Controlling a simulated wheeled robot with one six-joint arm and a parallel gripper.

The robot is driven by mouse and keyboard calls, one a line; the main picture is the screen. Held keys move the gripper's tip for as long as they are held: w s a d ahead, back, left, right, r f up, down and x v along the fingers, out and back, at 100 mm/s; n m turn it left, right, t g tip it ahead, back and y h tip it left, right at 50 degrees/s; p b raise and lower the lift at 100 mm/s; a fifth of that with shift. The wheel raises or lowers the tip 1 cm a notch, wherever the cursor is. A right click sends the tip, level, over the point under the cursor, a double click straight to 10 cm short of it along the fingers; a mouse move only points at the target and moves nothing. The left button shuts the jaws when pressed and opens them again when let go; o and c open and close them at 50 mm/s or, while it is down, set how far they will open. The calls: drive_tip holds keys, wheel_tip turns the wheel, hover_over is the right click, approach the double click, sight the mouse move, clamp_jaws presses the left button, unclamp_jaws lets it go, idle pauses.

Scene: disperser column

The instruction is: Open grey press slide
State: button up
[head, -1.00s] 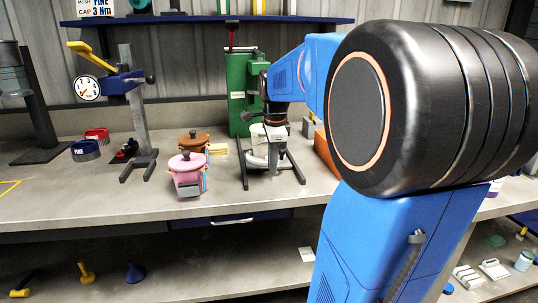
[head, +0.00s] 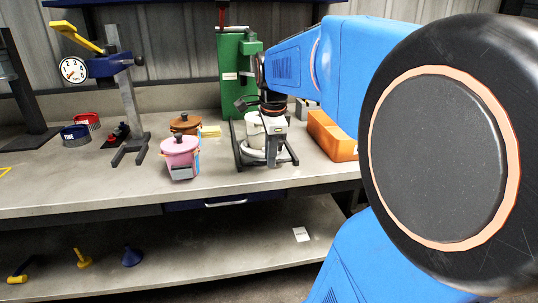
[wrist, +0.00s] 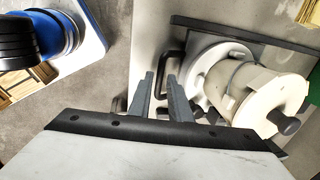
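A press on the bench at left in the head view has a grey column (head: 126,100), a blue head (head: 108,66), a yellow lever (head: 76,36) and a round dial (head: 73,69). I cannot tell which part is its slide. My gripper (wrist: 160,76) is well to the right of this press, low in front of the green column (head: 231,80). A black bar loop (wrist: 172,65) shows close to the fingertips. The white lidded pot (wrist: 245,92) is beside them at right.
A pink pot (head: 180,155) and brown pot (head: 186,123) stand between press and gripper. Blue and red rings (head: 75,135) lie left of the press. An orange box (head: 332,138) is right of the gripper. The front bench strip (head: 90,190) is clear.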

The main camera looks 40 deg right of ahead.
drive_tip(key=shift+o, duration=0.7)
wheel_tip(320, 180, up, 17)
drive_tip(key=s+a, duration=0.1)
drive_tip(key=s, duration=0.2)
drive_tip(key=shift+a, duration=0.35)
